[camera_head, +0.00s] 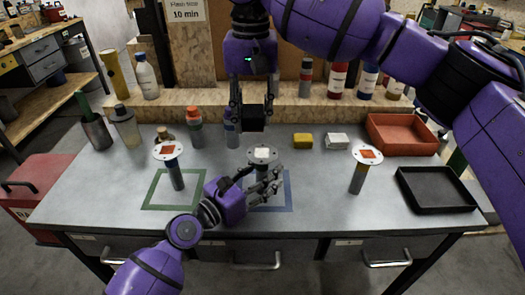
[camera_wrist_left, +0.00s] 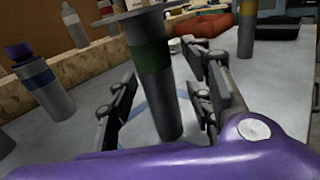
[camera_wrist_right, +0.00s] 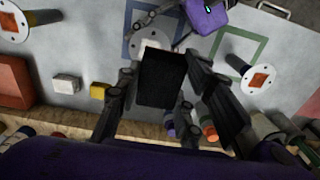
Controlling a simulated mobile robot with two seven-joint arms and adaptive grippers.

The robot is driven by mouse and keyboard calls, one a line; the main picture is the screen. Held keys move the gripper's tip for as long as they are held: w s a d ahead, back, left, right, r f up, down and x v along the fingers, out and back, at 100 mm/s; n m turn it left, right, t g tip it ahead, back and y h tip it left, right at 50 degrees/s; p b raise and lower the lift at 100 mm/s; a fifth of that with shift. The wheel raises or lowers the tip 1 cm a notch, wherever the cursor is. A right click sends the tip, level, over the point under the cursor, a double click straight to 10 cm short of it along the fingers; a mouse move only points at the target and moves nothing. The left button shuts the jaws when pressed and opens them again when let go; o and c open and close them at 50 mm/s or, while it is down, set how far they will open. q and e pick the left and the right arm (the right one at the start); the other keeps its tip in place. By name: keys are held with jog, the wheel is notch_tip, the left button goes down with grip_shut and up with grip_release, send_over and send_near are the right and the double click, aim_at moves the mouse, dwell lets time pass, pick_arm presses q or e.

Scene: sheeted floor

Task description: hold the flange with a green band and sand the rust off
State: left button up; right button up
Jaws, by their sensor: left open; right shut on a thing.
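The flange with a green band (camera_wrist_left: 150,55) stands upright at the blue square outline; it is also the middle flange in the head view (camera_head: 262,154). Its disc top looks pale grey there, with no orange patch that I can make out. My left gripper (camera_head: 268,186) is open, with its fingers on either side of the grey stem below the band (camera_wrist_left: 160,108). My right gripper (camera_head: 252,112) is shut on a black block (camera_wrist_right: 161,78) and holds it above and behind this flange.
Two flanges with orange rust patches stand apart: one at left (camera_head: 168,151), one with a yellow band at right (camera_head: 366,154). A green square outline (camera_head: 155,203), yellow block (camera_head: 302,141), white block (camera_head: 337,141), red tray (camera_head: 402,149), black tray (camera_head: 403,194) and several bottles are around.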

pick_arm(q)
jog(key=v, duration=1.2)
jog(key=shift+r, duration=0.1)
